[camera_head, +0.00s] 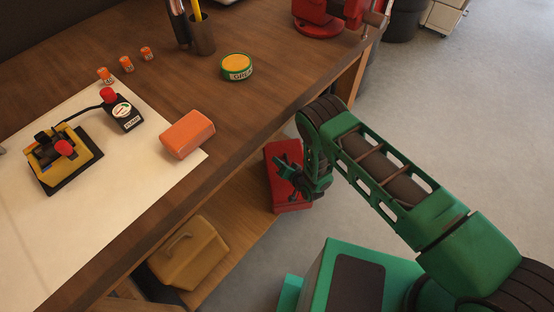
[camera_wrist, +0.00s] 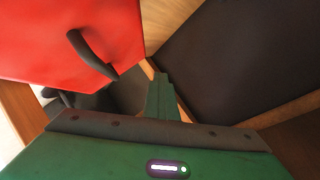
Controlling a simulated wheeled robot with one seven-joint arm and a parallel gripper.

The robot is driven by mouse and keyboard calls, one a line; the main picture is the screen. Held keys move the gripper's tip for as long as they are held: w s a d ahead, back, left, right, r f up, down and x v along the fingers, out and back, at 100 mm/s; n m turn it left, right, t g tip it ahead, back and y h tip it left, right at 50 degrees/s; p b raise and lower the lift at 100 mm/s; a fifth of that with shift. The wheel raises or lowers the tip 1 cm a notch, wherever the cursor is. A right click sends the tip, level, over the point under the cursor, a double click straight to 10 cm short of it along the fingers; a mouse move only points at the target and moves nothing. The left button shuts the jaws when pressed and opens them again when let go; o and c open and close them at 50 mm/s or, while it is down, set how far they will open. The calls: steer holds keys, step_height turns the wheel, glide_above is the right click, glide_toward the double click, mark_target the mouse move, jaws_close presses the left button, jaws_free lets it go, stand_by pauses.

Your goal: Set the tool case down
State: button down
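A red case (camera_head: 292,196) with a dark handle is low beside the workbench, at the end of the lower shelf, partly hidden behind my gripper. In the wrist view the red case (camera_wrist: 50,35) fills the upper left, its dark curved handle (camera_wrist: 92,55) facing the hand. My gripper (camera_head: 283,168) is in front of the case in the head view. In the wrist view the gripper's green finger part (camera_wrist: 162,98) shows near the middle, right of the handle and apart from it. The finger gap is not clear. The underside of the case is hidden.
A yellow-brown toolbox (camera_head: 188,252) sits on the lower shelf (camera_head: 236,226). The bench top (camera_head: 165,85) holds an orange box (camera_head: 187,135), a grease tin (camera_head: 236,67) and a yellow device (camera_head: 60,160). Open grey floor (camera_head: 455,120) lies to the right.

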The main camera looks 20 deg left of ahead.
steer(key=shift+f, duration=2.05)
steer(key=shift+f, duration=1.1)
steer(key=c, duration=2)
jaws_free()
steer(key=shift+c, duration=0.2)
steer(key=shift+s+d+f, duration=0.1)
steer(key=shift+d, duration=0.05)
steer(key=v, duration=1)
steer(key=shift+s+d, duration=0.1)
steer(key=shift+d, duration=0.1)
steer(key=shift+r, duration=0.2)
